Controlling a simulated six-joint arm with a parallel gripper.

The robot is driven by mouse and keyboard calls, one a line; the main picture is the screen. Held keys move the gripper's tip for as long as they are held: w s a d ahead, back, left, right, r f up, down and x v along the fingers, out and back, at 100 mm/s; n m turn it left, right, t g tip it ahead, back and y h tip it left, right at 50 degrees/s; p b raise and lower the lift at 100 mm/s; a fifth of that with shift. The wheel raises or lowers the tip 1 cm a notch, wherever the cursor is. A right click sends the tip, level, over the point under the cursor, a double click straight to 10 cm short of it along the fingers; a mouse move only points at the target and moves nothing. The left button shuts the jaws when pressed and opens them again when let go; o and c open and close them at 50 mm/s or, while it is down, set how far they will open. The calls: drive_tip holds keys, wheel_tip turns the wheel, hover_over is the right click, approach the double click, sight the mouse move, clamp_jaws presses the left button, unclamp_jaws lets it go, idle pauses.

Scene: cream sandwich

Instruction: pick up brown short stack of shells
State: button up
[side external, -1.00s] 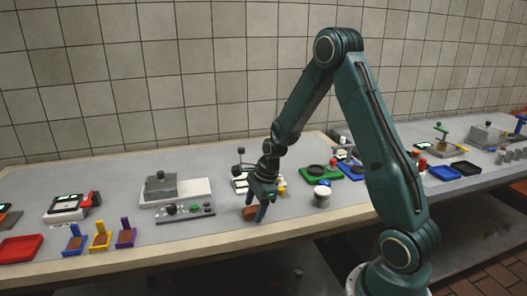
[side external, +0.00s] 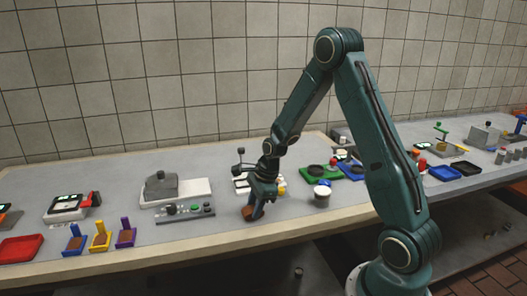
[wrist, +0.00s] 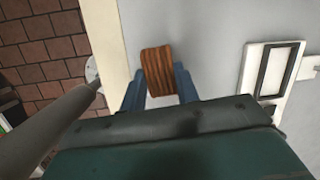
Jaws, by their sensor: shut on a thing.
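The brown short stack of shells (wrist: 159,70) lies between the two blue fingers of my gripper (wrist: 160,90) in the wrist view, with its ridged top showing. In the side view the brown stack (side external: 249,213) is low at the worktop, near the front edge. My gripper (side external: 256,207) is shut on it from above, and its fingers hide part of the stack. I cannot tell whether the stack still touches the worktop.
The worktop (side external: 215,236) is bare in front. A white cup (side external: 321,196) and green tray (side external: 314,176) are to the right. Blue, yellow and purple holders (side external: 100,238) stand further left.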

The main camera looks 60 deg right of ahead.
drive_tip(key=shift+r, duration=0.15)
wheel_tip(320, 180, up, 20)
idle(0.7)
drive_tip(key=shift+f, duration=0.2)
idle(0.4)
